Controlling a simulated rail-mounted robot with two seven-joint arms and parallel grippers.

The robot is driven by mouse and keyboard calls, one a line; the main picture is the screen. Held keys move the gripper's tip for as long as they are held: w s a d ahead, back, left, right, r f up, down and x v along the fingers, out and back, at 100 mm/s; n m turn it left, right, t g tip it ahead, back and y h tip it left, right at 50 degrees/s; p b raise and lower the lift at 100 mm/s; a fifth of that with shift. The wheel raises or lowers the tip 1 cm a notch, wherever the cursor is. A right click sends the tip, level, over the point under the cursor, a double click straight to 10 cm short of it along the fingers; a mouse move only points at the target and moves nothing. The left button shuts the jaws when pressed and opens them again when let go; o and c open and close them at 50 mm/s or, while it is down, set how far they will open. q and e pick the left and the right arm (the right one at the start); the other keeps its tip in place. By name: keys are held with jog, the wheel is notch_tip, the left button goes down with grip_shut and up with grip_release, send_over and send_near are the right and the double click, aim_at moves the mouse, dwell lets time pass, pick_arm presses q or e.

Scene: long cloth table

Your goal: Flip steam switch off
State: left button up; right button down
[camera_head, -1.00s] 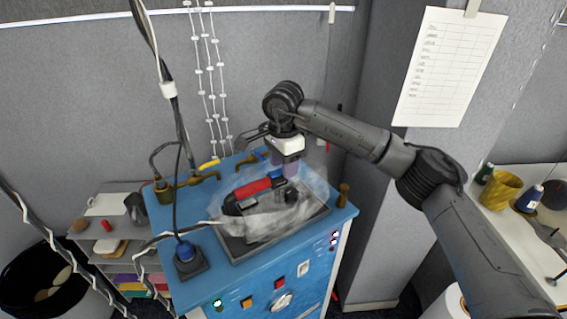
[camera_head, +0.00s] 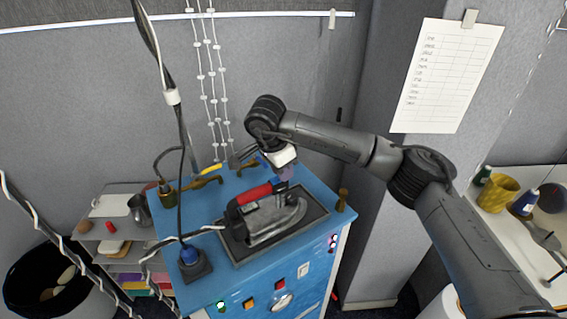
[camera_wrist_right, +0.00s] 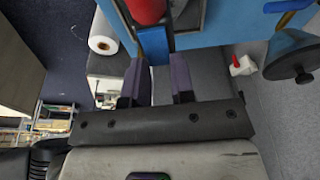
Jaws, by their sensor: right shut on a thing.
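The steam iron (camera_head: 275,220), grey with a red handle (camera_head: 254,193), rests on a dark pad on the blue workstation. No haze shows over it. My right gripper (camera_head: 284,174) is at the handle's far end, pointing down. In the right wrist view its two purple-grey fingers (camera_wrist_right: 158,78) sit on either side of a blue part (camera_wrist_right: 153,45) next to the red handle (camera_wrist_right: 145,10). This blue part seems to be the steam switch; the contact itself is partly hidden. My left gripper is out of view.
The workstation's front has a white switch (camera_head: 303,270), a red button (camera_head: 280,285) and an orange one (camera_head: 248,302). Brass valves with yellow (camera_head: 210,169) and blue handles stand behind the iron. A cable (camera_head: 182,210) hangs at left. A wooden peg (camera_head: 342,200) stands at right.

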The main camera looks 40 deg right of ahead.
jog(key=c, duration=1)
grip_release()
jog(key=shift+o, duration=0.2)
jog(key=shift+r, duration=0.1)
jog(key=shift+a+r, duration=0.1)
jog(key=shift+r, duration=0.1)
jog(key=p+v, duration=0.1)
jog(key=v, duration=1.2)
jog(key=shift+a+r, duration=0.1)
jog(key=shift+a, duration=0.05)
